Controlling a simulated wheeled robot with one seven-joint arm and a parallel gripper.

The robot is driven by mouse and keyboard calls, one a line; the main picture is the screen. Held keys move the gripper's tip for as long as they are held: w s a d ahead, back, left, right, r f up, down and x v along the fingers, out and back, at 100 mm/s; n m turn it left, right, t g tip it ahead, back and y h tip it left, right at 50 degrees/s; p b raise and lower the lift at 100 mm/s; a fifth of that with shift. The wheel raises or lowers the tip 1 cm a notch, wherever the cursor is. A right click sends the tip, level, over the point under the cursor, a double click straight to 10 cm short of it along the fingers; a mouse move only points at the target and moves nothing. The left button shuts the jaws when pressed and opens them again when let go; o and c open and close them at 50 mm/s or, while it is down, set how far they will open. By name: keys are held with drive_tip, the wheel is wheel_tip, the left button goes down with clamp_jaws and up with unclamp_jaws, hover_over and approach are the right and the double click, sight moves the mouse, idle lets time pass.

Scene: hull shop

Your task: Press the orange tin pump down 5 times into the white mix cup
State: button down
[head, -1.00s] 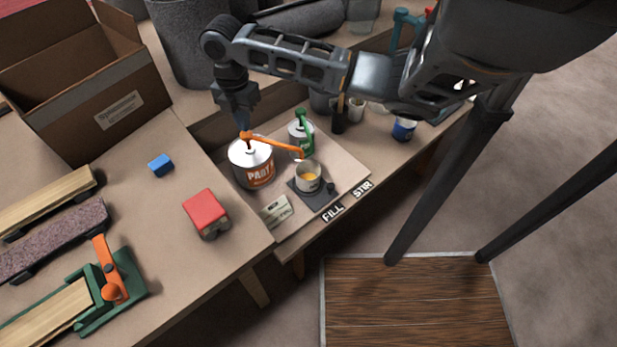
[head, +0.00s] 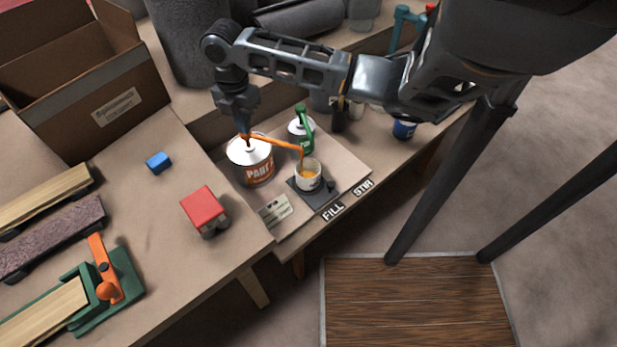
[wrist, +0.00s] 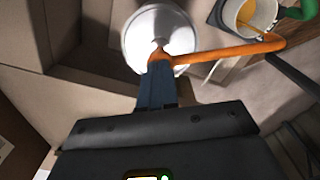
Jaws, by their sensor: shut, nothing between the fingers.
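The white tin with the orange label (head: 257,173) stands on the small board, its orange pump (head: 275,141) on top with the spout reaching right over the cup. The white mix cup (head: 308,181) stands on a dark pad and holds orange liquid; an orange stream shows between spout and cup. My gripper (head: 242,131) is shut and empty, pointing down with its fingertips at the pump head. In the wrist view, the fingers (wrist: 158,70) meet the orange pump (wrist: 220,53) above the white lid, and the cup (wrist: 248,14) is at upper right.
A tin with a green pump (head: 304,132) stands close behind the cup. A note card (head: 274,210) and FILL and STIR labels lie along the board's front.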

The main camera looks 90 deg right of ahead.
drive_tip(key=shift+f, duration=0.5)
drive_tip(key=shift+r+p, duration=0.9)
drive_tip(key=shift+r, duration=0.6)
drive_tip(key=shift+f, duration=0.15)
drive_tip(key=shift+f+b, duration=1.05)
drive_tip(key=shift+f, duration=0.3)
drive_tip(key=shift+r+p, duration=1.15)
drive_tip(key=shift+r, duration=0.35)
drive_tip(key=shift+f, duration=0.15)
